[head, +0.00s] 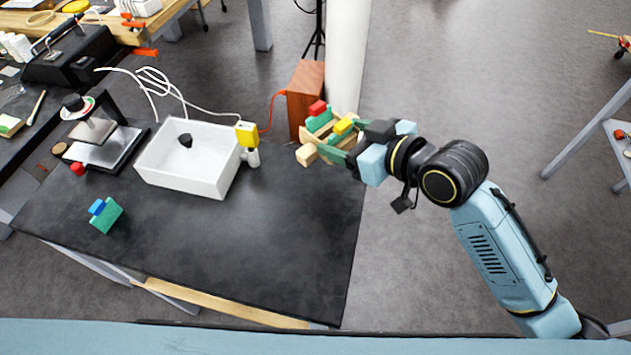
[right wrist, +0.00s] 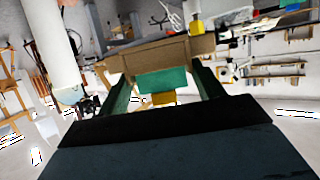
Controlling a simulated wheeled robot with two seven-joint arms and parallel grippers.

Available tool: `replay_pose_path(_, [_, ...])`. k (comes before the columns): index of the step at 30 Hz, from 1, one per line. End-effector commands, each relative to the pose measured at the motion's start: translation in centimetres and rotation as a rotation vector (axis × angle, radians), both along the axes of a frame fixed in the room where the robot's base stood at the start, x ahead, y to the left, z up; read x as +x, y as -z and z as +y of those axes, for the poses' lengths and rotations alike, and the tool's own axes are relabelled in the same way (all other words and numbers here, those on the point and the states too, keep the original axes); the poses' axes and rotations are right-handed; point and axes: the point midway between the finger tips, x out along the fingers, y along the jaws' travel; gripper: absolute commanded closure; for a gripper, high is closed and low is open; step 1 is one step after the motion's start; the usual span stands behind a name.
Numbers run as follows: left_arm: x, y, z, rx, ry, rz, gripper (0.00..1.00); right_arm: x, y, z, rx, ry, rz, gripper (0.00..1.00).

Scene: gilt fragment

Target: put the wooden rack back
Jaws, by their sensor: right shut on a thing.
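The wooden rack (head: 307,154) is light wood and carries red, green and yellow blocks. My right gripper (head: 336,142) is shut on it at the right back edge of the dark table (head: 270,250). In the right wrist view, the rack (right wrist: 158,56) spans between the fingers of the gripper (right wrist: 160,95), with a green block (right wrist: 162,80) and a yellow block below it. I cannot tell whether the rack touches the table. My left gripper is not in view.
A reddish-brown wooden box (head: 305,95) stands just behind the rack. A white tray (head: 190,180) holding a dark lump sits left of it, with a yellow-topped item (head: 247,134) at its corner. Green and blue blocks (head: 106,217) lie front left. The table's front right is clear.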

Motion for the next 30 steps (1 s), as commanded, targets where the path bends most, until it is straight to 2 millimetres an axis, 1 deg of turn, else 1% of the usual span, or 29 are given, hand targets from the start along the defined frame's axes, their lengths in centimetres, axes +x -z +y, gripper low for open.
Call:
replay_pose_path(1, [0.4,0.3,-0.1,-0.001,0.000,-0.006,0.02,0.0,0.3,0.6,-0.001,-0.040,-0.003,0.57])
replay_pose_path(4, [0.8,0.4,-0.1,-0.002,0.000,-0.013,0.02,-0.1,0.7,1.4,0.002,-0.103,0.001,0.57])
replay_pose_path(8, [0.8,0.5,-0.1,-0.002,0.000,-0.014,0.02,-0.3,0.9,2.0,0.008,-0.149,0.004,0.57])
replay_pose_path(10, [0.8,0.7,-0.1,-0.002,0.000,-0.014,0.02,-0.3,1.5,2.1,0.008,-0.160,0.008,0.57])
replay_pose_path(18, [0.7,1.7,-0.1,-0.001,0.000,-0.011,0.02,-0.4,6.3,2.2,0.011,-0.164,0.010,0.57])
replay_pose_path(25, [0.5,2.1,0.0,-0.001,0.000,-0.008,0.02,-0.4,8.1,2.2,0.011,-0.163,0.009,0.57])
replay_pose_path(30, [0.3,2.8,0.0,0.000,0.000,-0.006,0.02,-0.4,10.6,2.2,0.009,-0.163,0.011,0.57])
